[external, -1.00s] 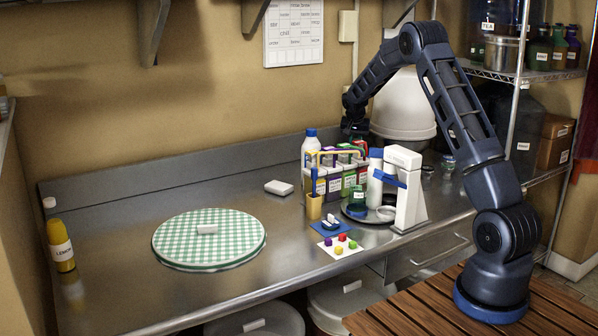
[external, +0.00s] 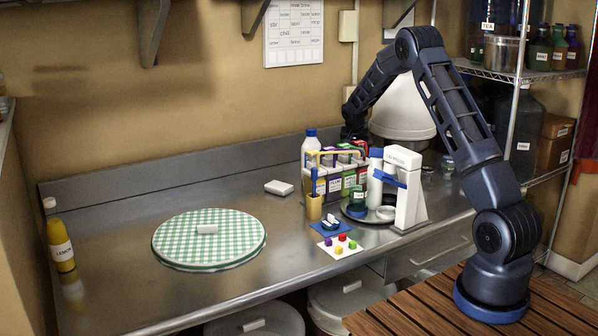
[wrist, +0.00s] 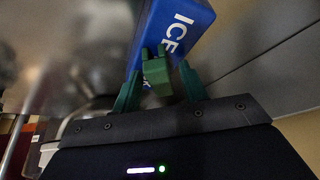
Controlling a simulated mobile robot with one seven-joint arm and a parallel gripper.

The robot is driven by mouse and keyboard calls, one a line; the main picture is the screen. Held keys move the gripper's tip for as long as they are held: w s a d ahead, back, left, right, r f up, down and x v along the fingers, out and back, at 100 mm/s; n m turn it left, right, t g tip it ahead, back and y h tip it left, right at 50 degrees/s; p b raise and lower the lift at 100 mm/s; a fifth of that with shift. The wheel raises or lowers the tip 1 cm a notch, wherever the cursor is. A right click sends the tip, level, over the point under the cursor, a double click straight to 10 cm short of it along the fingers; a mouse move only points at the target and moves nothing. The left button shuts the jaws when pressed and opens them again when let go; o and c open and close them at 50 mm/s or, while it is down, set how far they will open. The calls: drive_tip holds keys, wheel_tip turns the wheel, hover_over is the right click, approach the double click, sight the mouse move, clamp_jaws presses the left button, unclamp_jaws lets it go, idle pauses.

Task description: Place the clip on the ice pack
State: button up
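The ice pack (wrist: 178,32) is a blue block with white "ICE" lettering at the top middle of the wrist view. A small green clip (wrist: 157,72) with two upright prongs overlaps its near edge; I cannot tell whether it grips the pack or only lies in front of it. My gripper (wrist: 160,78) has its two green fingers spread on either side of the clip, with gaps showing on both sides. In the external view, my gripper's end is low at the back of the counter, behind the bottle rack; its fingers, the clip and the ice pack are hidden there.

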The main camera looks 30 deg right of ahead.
drive_tip(key=s+a+r+n+y, duration=0.1)
drive_tip(key=s+a+r, duration=0.3)
drive_tip(key=s+r, duration=0.55)
drive_tip(key=s+a+r+n, duration=0.1)
drive_tip(key=s+a+r, duration=0.45)
drive_tip(key=r, duration=0.75)
drive_tip(key=s+a+r+n+y, duration=0.15)
drive_tip(key=s+r, duration=0.25)
drive_tip(key=s, duration=0.5)
drive_tip(key=s+a+r+n+h, duration=0.1)
drive_tip(key=s+a+r, duration=0.15)
drive_tip(key=s, duration=0.55)
drive_tip(key=s+a+f+n+y, duration=0.1)
drive_tip(key=s+a+n, duration=0.1)
drive_tip(key=s, duration=1.2)
drive_tip(key=s+a+f+n+t+y, duration=0.1)
drive_tip(key=s+a, duration=0.3)
drive_tip(key=s, duration=1)
drive_tip(key=shift+s+a+f+n, duration=0.25)
drive_tip(key=shift+a+n, duration=0.15)
drive_tip(key=shift+n, duration=0.35)
